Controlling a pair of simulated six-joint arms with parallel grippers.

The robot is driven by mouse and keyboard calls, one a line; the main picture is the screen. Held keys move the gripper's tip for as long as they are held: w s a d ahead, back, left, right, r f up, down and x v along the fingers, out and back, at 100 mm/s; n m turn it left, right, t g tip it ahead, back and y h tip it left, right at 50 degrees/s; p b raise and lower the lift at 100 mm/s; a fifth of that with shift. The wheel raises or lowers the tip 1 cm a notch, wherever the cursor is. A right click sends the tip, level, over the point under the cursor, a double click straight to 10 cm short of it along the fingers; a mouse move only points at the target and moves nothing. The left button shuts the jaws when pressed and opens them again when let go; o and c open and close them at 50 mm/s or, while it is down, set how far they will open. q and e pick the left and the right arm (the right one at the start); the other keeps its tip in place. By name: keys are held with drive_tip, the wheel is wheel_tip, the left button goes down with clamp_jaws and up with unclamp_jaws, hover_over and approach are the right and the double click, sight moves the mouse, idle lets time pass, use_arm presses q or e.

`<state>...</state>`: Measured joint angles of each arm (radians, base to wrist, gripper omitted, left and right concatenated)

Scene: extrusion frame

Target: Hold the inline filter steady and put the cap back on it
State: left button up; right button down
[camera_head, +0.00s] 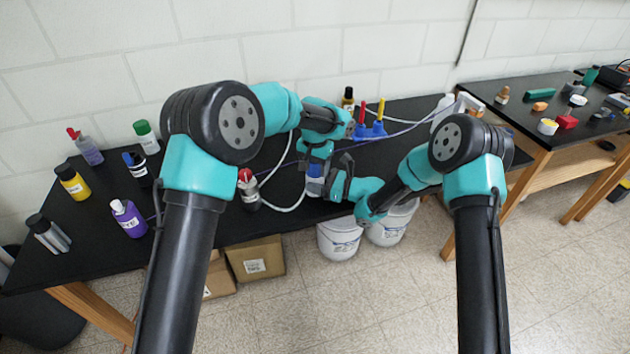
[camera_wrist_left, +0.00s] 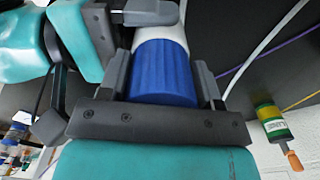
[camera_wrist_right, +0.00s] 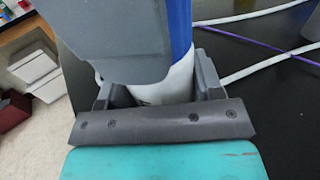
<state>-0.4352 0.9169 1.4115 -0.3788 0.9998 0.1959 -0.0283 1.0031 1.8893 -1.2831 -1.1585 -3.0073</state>
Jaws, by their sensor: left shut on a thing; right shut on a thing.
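The inline filter has a white body (camera_wrist_right: 170,85) and a blue cap (camera_wrist_left: 165,72). My left gripper (camera_wrist_left: 164,80) is shut on the blue cap, a finger on each side. My right gripper (camera_wrist_right: 157,84) is shut on the white body. In the left wrist view white shows directly beyond the cap, in line with it. Whether the cap is fully seated or only touching cannot be told. In the head view the filter (camera_head: 315,186) is small, near the table's front edge, partly hidden by both my grippers.
The black table (camera_head: 90,260) carries a red-topped bottle (camera_head: 248,190) with a pale tube to the left, and a blue holder (camera_head: 370,130) behind. Several bottles stand farther left. White buckets (camera_head: 339,240) and cardboard boxes (camera_head: 256,258) are below. Tubes run across the tabletop.

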use_arm(q)
drive_tip(key=shift+c, duration=0.7)
drive_tip(key=o, duration=1.1)
drive_tip(key=shift+r, duration=0.15)
wheel_tip(320, 180, up, 12)
drive_tip(key=shift+f, duration=0.1)
use_arm(e)
drive_tip(key=shift+c, duration=0.9)
unclamp_jaws()
drive_tip(key=v, duration=1.7)
drive_tip(key=shift+s+d, duration=0.1)
drive_tip(key=shift+d, duration=0.1)
